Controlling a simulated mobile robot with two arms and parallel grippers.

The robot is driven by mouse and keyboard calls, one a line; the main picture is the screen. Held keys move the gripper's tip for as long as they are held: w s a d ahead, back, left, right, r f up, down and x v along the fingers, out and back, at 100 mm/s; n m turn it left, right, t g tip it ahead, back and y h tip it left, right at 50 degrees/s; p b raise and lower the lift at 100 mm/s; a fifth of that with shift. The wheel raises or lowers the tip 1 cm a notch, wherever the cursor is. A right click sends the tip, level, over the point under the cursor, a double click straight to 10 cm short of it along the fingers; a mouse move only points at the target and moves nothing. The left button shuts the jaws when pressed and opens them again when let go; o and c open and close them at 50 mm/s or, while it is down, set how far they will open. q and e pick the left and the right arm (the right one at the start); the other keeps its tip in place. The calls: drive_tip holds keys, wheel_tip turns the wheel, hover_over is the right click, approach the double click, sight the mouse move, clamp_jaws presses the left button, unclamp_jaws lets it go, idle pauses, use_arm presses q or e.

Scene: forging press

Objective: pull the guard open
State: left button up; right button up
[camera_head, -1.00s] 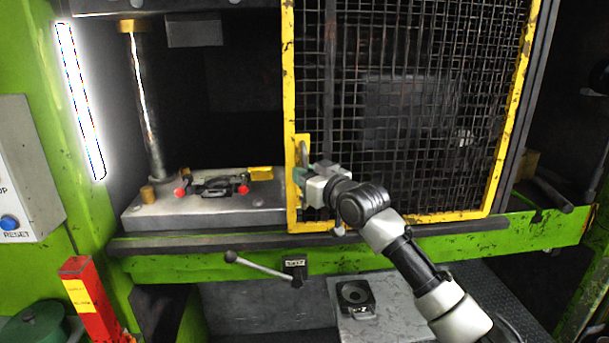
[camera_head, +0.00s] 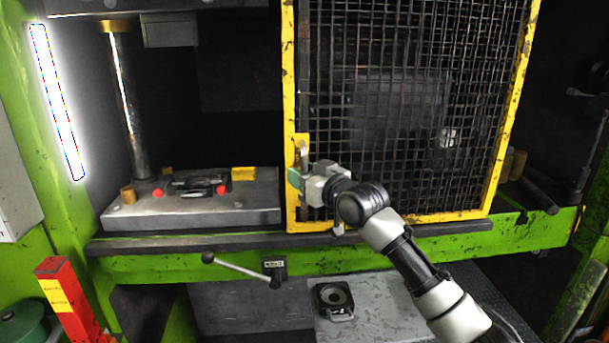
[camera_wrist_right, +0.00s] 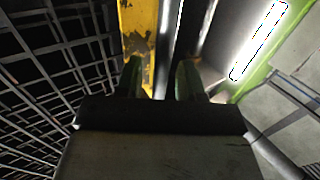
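The guard (camera_head: 497,150) is a yellow-framed panel of dark wire mesh covering the right part of the press opening. Its upright grey handle (camera_head: 304,154) sits on a yellow plate at the guard's left edge. My right gripper (camera_head: 296,178) is at this handle, its arm reaching in from the lower right. In the right wrist view, the two greenish fingers (camera_wrist_right: 158,82) stand on either side of the handle's narrow bar, close to the yellow frame; the exact contact is partly hidden. My left gripper is in neither view.
Left of the guard the opening is clear, showing a grey die bed (camera_head: 190,208) with clamps and a shiny column (camera_head: 125,110). Below are a lever (camera_head: 240,265) and a green beam (camera_head: 170,267). A red post (camera_head: 70,300) stands at lower left.

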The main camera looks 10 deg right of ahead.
drive_tip(key=b+v, duration=0.4)
drive_tip(key=v, duration=0.6)
drive_tip(key=shift+s+d, duration=0.25)
drive_tip(key=shift+s, duration=0.1)
